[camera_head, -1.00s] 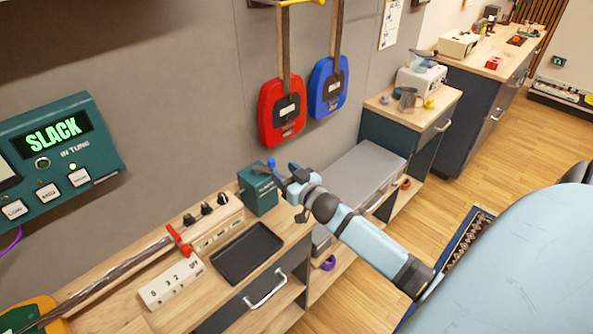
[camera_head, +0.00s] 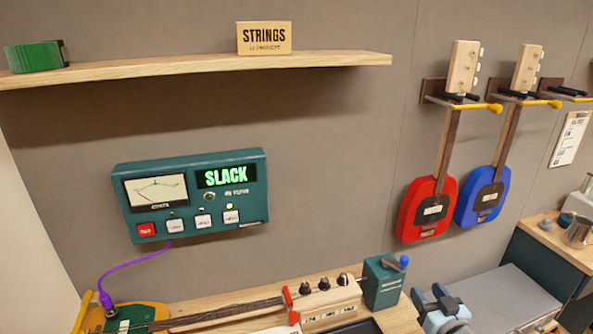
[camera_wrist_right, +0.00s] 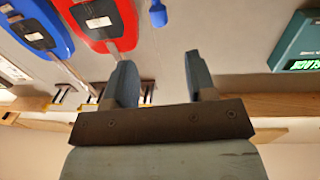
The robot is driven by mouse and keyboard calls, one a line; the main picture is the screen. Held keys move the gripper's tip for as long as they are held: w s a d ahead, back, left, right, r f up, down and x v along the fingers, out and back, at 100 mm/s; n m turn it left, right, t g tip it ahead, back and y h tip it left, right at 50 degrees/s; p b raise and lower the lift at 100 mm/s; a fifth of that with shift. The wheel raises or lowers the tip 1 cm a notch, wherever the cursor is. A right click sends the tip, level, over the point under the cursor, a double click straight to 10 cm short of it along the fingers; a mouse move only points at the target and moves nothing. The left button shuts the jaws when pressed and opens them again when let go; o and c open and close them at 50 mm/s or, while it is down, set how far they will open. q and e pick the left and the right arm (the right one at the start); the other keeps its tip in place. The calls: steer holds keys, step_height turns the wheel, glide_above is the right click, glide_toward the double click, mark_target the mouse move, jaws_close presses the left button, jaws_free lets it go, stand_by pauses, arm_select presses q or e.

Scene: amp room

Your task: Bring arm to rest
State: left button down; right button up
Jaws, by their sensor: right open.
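My right gripper (camera_head: 436,302) shows at the bottom right of the head view, beside the teal box with a blue knob (camera_head: 384,282) and apart from it. In the right wrist view my right gripper (camera_wrist_right: 159,75) is open, with nothing between its two fingers. The wrist picture looks upside down, with the red guitar (camera_wrist_right: 101,20) and blue guitar (camera_wrist_right: 33,28) at its top left. My left gripper is in neither view.
A teal tuner panel reading SLACK (camera_head: 192,196) hangs on the wall under a wooden shelf (camera_head: 200,70). The red guitar (camera_head: 410,215) and blue guitar (camera_head: 466,205) hang at right. The workbench (camera_head: 402,316) holds a stringed instrument (camera_head: 225,312). A grey case (camera_head: 510,292) lies at lower right.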

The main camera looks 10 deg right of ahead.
steer(key=s+a+f+n+g+y+p, duration=0.1)
steer(key=s+a+f+g, duration=0.1)
steer(key=s+a+f, duration=0.2)
steer(key=s+a+f+n+g+y+p, duration=0.1)
steer(key=s+a+f, duration=0.3)
steer(key=s+a, duration=0.6)
steer(key=s+a+f+n+g+y+p, duration=0.1)
steer(key=s+a+f+g+p, duration=0.1)
steer(key=s+a+f+g, duration=0.2)
steer(key=s+a+f, duration=0.1)
steer(key=s+a, duration=0.2)
steer(key=a, duration=0.1)
steer(key=shift+y, duration=0.3)
steer(key=shift+d, duration=0.1)
